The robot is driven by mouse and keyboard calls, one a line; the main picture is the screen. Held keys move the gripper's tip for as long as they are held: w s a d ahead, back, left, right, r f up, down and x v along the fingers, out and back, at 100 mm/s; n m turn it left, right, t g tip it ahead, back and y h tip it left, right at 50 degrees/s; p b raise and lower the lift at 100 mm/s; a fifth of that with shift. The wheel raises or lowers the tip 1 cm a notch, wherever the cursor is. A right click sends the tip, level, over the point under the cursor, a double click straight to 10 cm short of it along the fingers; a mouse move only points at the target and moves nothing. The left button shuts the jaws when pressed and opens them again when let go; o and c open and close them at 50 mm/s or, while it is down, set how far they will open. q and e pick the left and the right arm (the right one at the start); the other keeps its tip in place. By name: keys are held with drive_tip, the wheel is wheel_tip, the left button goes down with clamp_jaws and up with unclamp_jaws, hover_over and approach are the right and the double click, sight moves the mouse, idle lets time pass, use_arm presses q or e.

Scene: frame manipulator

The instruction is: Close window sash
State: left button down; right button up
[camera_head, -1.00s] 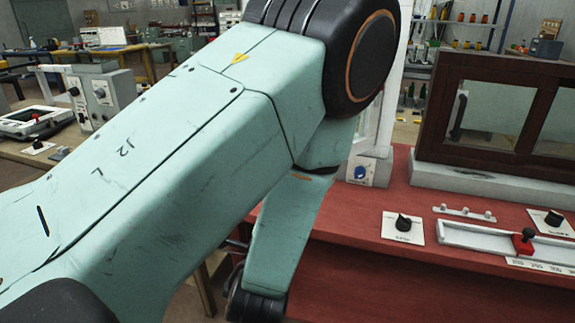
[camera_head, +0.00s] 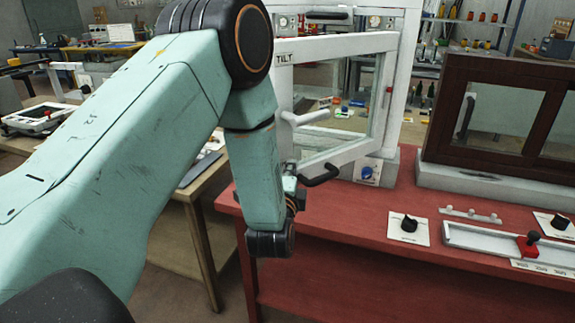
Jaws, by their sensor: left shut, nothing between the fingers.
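The white window sash (camera_head: 340,47) has a glass pane and a "TILT" label and stands in the middle of the head view. It appears swung open, its left side standing out toward me from the white outer frame (camera_head: 406,90). A white handle (camera_head: 306,117) sticks out from its left side. My left gripper (camera_head: 326,176) is small and dark, at the sash's lower left edge; it looks shut and empty. Whether it touches the sash is unclear. My left arm covers part of the sash's left edge. My right gripper is not in view.
The red workbench (camera_head: 360,235) carries a brown-framed window (camera_head: 500,68) at the right. In front are a black knob (camera_head: 409,224), a slider with a red block (camera_head: 528,245) and another knob (camera_head: 556,222). A blue dial (camera_head: 366,172) sits below the white frame.

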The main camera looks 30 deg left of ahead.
use_arm(q)
drive_tip(key=shift+w+a, duration=0.25)
drive_tip(key=shift+a, duration=0.55)
drive_tip(key=shift+d, duration=0.15)
